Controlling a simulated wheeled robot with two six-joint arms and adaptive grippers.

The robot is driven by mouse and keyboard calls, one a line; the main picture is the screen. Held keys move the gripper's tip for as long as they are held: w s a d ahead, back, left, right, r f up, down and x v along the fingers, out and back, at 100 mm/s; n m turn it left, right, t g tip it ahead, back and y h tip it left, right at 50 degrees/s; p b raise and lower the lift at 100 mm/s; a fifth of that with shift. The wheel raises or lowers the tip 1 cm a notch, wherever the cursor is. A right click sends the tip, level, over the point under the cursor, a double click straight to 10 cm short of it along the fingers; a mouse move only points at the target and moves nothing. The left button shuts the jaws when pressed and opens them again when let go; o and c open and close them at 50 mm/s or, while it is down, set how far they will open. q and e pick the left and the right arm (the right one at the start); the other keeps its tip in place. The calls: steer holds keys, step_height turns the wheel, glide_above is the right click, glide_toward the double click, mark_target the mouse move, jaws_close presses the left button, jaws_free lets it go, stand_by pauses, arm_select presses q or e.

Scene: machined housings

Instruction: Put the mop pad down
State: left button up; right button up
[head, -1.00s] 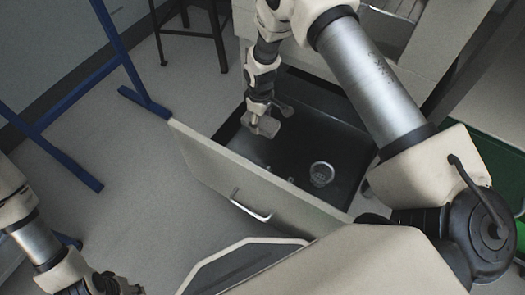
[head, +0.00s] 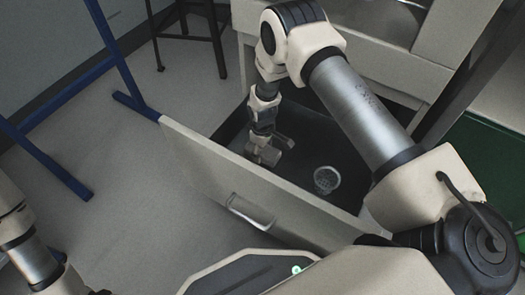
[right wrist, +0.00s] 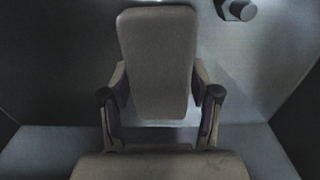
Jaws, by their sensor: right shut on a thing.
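My right gripper (head: 264,155) is inside the open drawer, pointing down, shut on a flat grey-beige pad, the mop pad (right wrist: 158,62). In the right wrist view the pad stands between the two fingers as a rounded rectangle. In the head view the pad is small and hard to tell from the fingers. The drawer (head: 235,175) has a pale front and a dark inside. Whether the pad touches the drawer floor I cannot tell. My left arm enters at the lower left; its gripper is cut off by the frame edge.
A round, clear or metallic thing (head: 326,180) stands in the drawer, right of my right gripper. A small cylinder (right wrist: 240,9) shows at the top right of the wrist view. A blue frame (head: 125,60) and a dark stool (head: 190,35) stand on the floor to the left.

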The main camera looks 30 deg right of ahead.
mark_target(263, 150)
steer(key=shift+f, duration=0.2)
steer(key=o, duration=1.1)
steer(key=shift+r, duration=0.1)
step_height(263, 150, up, 12)
steer(key=p, duration=0.6)
steer(key=shift+r+p, duration=0.1)
steer(key=shift+p, duration=0.3)
